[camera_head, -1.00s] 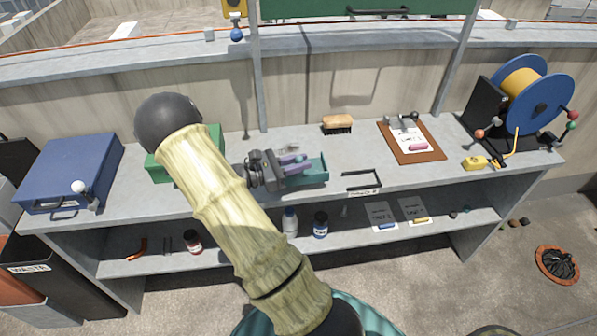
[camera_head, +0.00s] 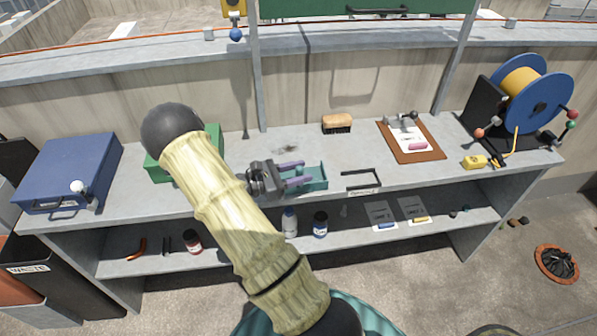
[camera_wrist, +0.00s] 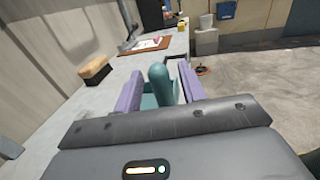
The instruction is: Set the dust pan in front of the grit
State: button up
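The teal dust pan (camera_head: 318,176) is at the bench's front edge, just right of my gripper. Its rounded handle (camera_wrist: 160,85) points back at my gripper in the wrist view. My gripper (camera_head: 296,175) has its two purple fingers spread on either side of the handle, with a small gap showing on each side in the wrist view (camera_wrist: 160,92). The pan seems to rest on the bench top. The grit (camera_head: 285,150) is a small dark patch on the bench, just behind the pan and gripper. My gripper hides part of the pan.
A black labelled bracket (camera_head: 361,181) lies right of the pan. A brush (camera_head: 337,123) and a clipboard (camera_head: 411,140) lie behind and right. A green box (camera_head: 212,138) and a blue case (camera_head: 70,170) stand left. The bench between grit and brush is clear.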

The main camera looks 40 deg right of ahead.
jog(key=shift+r, duration=0.15)
jog(key=b+v, duration=0.1)
jog(key=v, duration=1.1)
jog(key=shift+s, duration=0.1)
jog(key=s+a+m+t+y, duration=0.1)
jog(key=s+a+m+y, duration=0.45)
jog(key=s+y, duration=0.35)
jog(key=s+a+r+m+t+y, duration=0.2)
jog(key=a+r+m+t+y, duration=0.3)
jog(key=a+m+t+y, duration=0.2)
jog(key=shift+a+m+t+y, duration=0.4)
jog(key=shift+a+m+y, duration=0.1)
jog(key=shift+a+m, duration=0.35)
